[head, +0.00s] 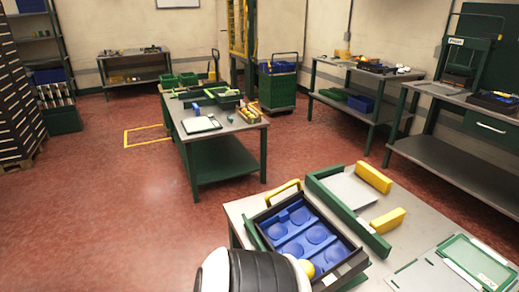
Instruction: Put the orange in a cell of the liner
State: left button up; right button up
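A blue liner (297,219) with round cells lies in a dark tray (262,212) on the near table. A rounded yellow-orange thing (306,268), which looks like the orange, shows at the liner's near edge. It is partly hidden behind a black and white link of my own arm, so I cannot tell whether it rests in a cell, lies on the rim or is held. The visible cells farther back look empty. Neither gripper shows; the arm link covers the tray's near left side.
A green-edged fixture (345,215) with a grey plate stands right of the tray, with yellow blocks (374,178) (388,220) beside it. A green frame (480,262) lies at the near right. A yellow handle (283,189) rises behind the tray. Red floor (140,220) is open to the left.

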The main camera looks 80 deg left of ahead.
aim_at(275, 235)
jog(key=u, duration=1.45)
jog(key=j+u, duration=0.45)
jog(key=i+j+u, duration=0.1)
jog(key=j+u, duration=0.15)
jog(key=u, duration=0.2)
jog(key=i+j, duration=0.15)
jog(key=j, duration=0.15)
